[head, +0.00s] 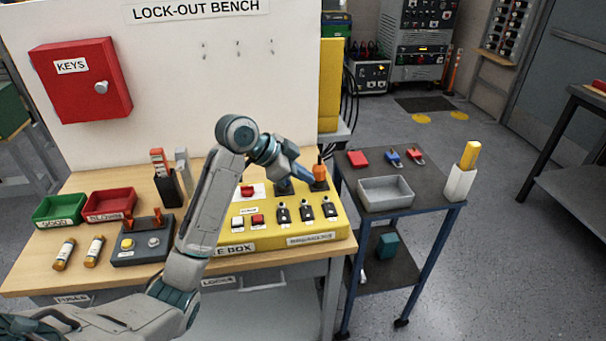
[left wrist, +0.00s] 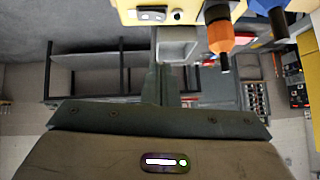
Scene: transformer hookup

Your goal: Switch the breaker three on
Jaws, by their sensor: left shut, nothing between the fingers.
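The yellow box (head: 262,244) stands on the bench, with three black breaker switches in a row on its front right: a left one (head: 282,213), a middle one (head: 306,211) and a right one (head: 330,209). Their lever positions and numbers are too small to read. My left gripper (head: 306,181) is shut and empty, above the back right of the box near the orange plug (head: 320,173). In the left wrist view its closed fingers (left wrist: 160,75) point up the picture. The box edge (left wrist: 118,10) and the orange plug (left wrist: 221,42) show there. My right gripper is out of view.
A blue plug (left wrist: 269,8) is beside the orange one in the left wrist view. A cart with a grey tray (head: 385,193) stands right of the bench. A dark control box (head: 142,257) and red bin (head: 108,205) lie left of my arm.

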